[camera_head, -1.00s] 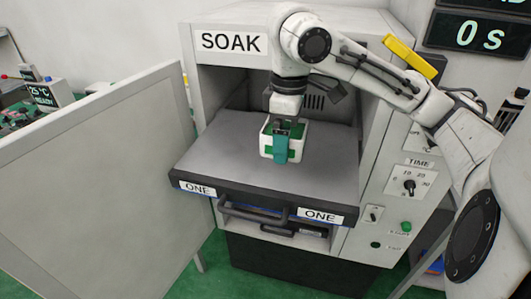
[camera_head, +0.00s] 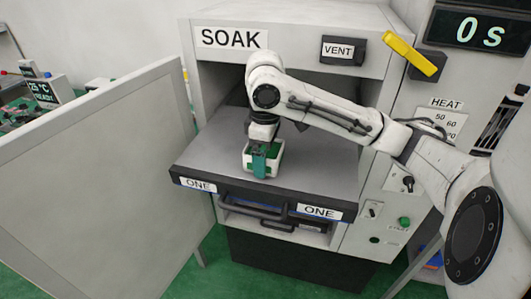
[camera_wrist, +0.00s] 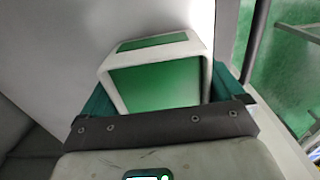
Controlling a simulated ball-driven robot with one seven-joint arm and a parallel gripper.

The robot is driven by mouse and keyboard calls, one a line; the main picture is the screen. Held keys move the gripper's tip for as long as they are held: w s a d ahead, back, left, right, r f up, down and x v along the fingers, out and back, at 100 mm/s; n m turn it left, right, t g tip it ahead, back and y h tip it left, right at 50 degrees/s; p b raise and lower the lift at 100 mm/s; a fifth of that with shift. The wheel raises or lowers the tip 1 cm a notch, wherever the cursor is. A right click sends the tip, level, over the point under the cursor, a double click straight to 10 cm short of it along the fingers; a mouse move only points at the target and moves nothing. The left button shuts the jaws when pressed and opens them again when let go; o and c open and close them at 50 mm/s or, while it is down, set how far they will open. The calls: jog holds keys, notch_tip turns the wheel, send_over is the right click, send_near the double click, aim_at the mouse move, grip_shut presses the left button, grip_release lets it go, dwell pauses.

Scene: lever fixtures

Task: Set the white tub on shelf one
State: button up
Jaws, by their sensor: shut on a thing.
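The white tub (camera_head: 277,161), with green inside, is at the front half of the pulled-out grey shelf (camera_head: 320,180) marked ONE. In the wrist view the tub (camera_wrist: 192,45) sits between the teal fingers. My gripper (camera_head: 259,164) points down and is shut on the tub. The tub is upright, low over the shelf or on it; I cannot tell whether its base touches. A teal finger hides part of its near side.
The SOAK oven's open door (camera_head: 95,175) stands at the left. A control panel with a yellow lever (camera_head: 408,55) is at the right. The shelf around the tub is clear.

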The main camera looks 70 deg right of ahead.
jog(key=shift+f, duration=0.1)
jog(key=o, duration=0.8)
jog(key=shift+c, duration=0.2)
notch_tip(320, 180, up, 12)
